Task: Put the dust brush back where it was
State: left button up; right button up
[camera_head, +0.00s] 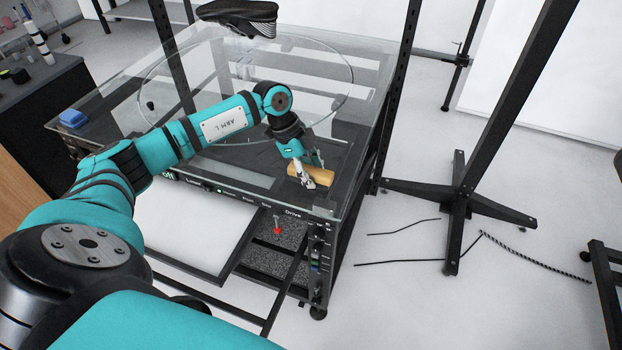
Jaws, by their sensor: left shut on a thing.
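The dust brush (318,175) shows as a short tan, wooden-looking piece near the front right corner of the turntable's top (345,155). My left gripper (306,175) comes down on it from above and is shut on it. The fingers hide part of the brush, and its bristles cannot be made out. I cannot tell whether the brush touches the surface or is held just above it. My right gripper is not in view.
A blue object (73,118) sits at the left corner. Black uprights and a stand (458,200) rise at the right. Cables (400,262) lie on the floor.

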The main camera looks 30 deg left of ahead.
pick_arm(q)
notch_tip(320, 180, down, 3)
jog(key=shift+s+r, duration=0.1)
jog(key=o, duration=1.1)
jog(key=shift+r, duration=0.1)
jog(key=b+v, duration=0.1)
jog(key=v, duration=1.1)
jog(key=shift+b, duration=0.3)
